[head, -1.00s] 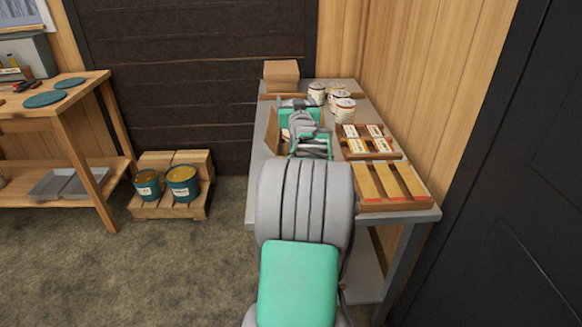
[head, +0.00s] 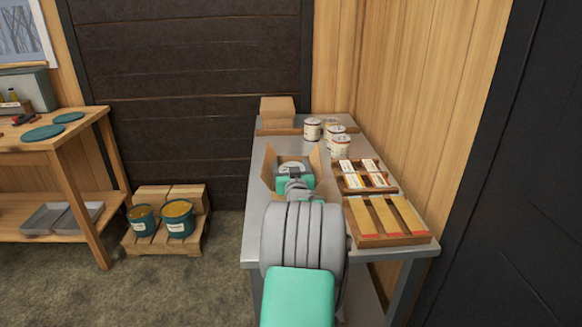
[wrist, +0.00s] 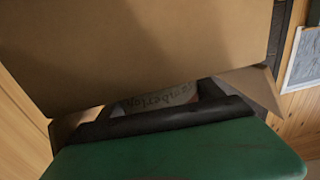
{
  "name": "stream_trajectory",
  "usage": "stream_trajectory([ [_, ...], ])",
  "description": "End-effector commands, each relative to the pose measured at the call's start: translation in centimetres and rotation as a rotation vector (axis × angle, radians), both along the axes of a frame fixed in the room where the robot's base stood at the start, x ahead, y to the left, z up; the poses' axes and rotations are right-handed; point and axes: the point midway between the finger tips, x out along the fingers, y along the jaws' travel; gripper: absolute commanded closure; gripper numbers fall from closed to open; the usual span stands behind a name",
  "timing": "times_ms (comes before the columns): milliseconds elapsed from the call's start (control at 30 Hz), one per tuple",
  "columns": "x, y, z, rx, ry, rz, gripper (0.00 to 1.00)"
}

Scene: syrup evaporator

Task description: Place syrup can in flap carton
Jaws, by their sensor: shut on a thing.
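The flap carton (head: 316,160) stands open on the metal table, its brown flaps raised around my gripper (head: 293,169). In the wrist view, a large carton flap (wrist: 150,45) fills the upper part. My gripper is shut on a syrup can (wrist: 160,98), of which only a strip of pale lettered label shows between flap and finger. The can is at the carton's opening, between the flaps; its base and the carton floor are hidden, so I cannot tell if it touches bottom.
Several white syrup cans (head: 338,146) stand behind and right of the carton. A tray of small boxes (head: 364,178) and a wooden rack (head: 388,220) lie close on its right. A closed brown box (head: 277,109) is at the back. A wall borders the table's right side.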

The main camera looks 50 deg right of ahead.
Motion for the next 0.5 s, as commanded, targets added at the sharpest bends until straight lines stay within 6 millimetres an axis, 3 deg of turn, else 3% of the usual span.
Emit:
stream_trajectory([
  [500, 0.02, -0.05, -0.59, -0.006, -0.004, 0.0, 0.98],
])
